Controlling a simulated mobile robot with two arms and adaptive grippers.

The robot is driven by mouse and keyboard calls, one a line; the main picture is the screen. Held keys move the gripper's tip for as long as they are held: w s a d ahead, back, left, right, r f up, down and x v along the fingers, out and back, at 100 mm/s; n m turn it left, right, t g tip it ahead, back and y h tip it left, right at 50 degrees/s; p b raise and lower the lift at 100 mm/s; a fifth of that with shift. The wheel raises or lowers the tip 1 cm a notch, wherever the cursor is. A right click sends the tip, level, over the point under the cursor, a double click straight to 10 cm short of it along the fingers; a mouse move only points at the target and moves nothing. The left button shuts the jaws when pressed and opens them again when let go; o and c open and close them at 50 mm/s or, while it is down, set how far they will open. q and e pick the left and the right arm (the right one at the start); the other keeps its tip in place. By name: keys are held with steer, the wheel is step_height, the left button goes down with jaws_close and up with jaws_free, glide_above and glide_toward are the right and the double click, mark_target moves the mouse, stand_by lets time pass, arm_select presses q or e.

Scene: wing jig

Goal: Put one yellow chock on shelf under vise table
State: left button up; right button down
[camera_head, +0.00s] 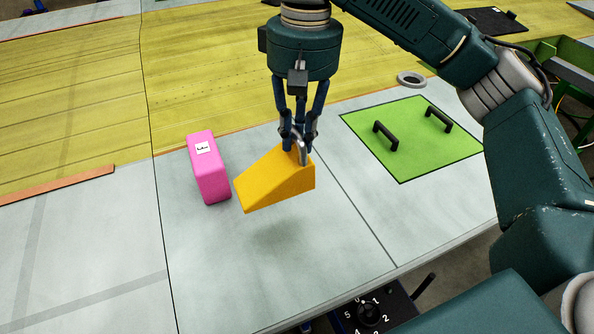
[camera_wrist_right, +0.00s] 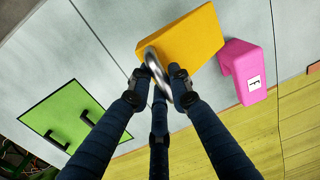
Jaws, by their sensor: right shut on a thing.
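The yellow chock (camera_head: 277,188) is a wedge with a metal ring at its tall end. It hangs above the grey table top (camera_head: 330,260), with a soft shadow below it. My right gripper (camera_head: 298,140) points down and is shut on the chock at the ring. In the right wrist view the fingers close around the metal ring (camera_wrist_right: 158,75), and the chock (camera_wrist_right: 182,42) extends beyond them. My left gripper is not in view. The vise table and its shelf cannot be made out in these views.
A pink block (camera_head: 208,168) with a white label stands just left of the chock. A green panel (camera_head: 412,138) with two black handles lies to the right. A grey ring (camera_head: 411,79) lies behind it. A black dial box (camera_head: 368,312) is below the table's front edge. The front table area is clear.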

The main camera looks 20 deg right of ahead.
mark_target(298, 171)
step_height(298, 171, down, 3)
steer(key=shift+w+f, duration=0.1)
steer(key=shift+f, duration=0.75)
step_height(298, 171, down, 4)
steer(key=shift+p, duration=0.5)
steer(key=shift+s+f, duration=0.1)
steer(key=shift+s, duration=0.1)
steer(key=c, duration=1.8)
jaws_free()
steer(key=shift+f, duration=0.1)
steer(key=shift+o, duration=0.9)
